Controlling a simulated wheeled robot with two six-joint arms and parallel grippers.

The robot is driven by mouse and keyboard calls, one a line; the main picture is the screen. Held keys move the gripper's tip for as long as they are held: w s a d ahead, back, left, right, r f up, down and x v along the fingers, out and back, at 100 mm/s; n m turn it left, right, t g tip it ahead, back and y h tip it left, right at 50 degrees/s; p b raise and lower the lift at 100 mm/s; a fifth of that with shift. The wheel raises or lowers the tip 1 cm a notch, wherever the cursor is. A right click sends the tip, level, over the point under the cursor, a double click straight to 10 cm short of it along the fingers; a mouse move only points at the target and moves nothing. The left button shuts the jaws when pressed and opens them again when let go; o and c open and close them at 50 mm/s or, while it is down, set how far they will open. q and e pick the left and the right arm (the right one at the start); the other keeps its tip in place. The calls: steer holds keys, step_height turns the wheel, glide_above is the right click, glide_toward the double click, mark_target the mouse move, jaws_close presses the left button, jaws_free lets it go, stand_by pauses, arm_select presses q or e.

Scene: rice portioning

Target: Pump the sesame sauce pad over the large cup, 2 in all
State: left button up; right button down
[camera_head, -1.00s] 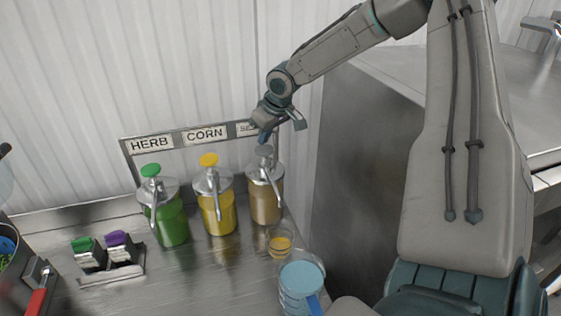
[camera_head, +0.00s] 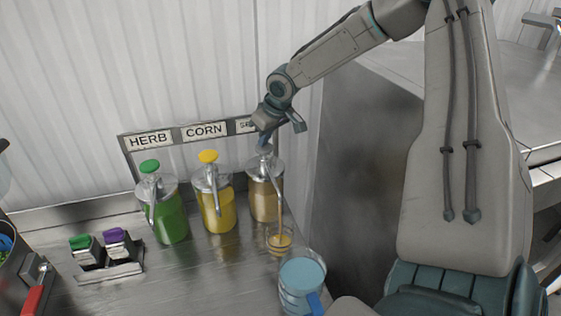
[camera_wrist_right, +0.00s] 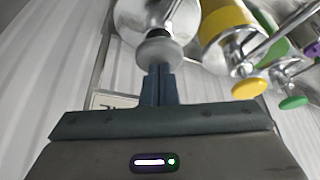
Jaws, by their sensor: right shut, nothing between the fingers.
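The sesame sauce dispenser (camera_head: 264,198) is a clear jar of tan sauce with a metal lid, at the right end of the row. Its grey pump pad (camera_wrist_right: 159,50) shows at my fingertips in the wrist view. My right gripper (camera_head: 264,141) is shut and empty, its fingertips on top of the pad, which they partly hide in the head view. A clear cup (camera_head: 279,252) with orange-yellow sauce in it stands below the spout, and a thin stream runs down into it. I cannot tell whether this is the large cup. My left gripper is not in view.
The green herb dispenser (camera_head: 170,219) and yellow corn dispenser (camera_head: 216,211) stand to the left. A holder with green and purple tops (camera_head: 109,272) is at lower left. The front middle counter is clear.

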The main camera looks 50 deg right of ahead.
steer(key=shift+s+f+b, duration=0.1)
steer(key=shift+f+b, duration=0.5)
steer(key=shift+f, duration=0.45)
steer(key=shift+r, duration=0.25)
steer(key=shift+r+p, duration=1.65)
steer(key=shift+r, duration=0.05)
steer(key=shift+f, duration=0.15)
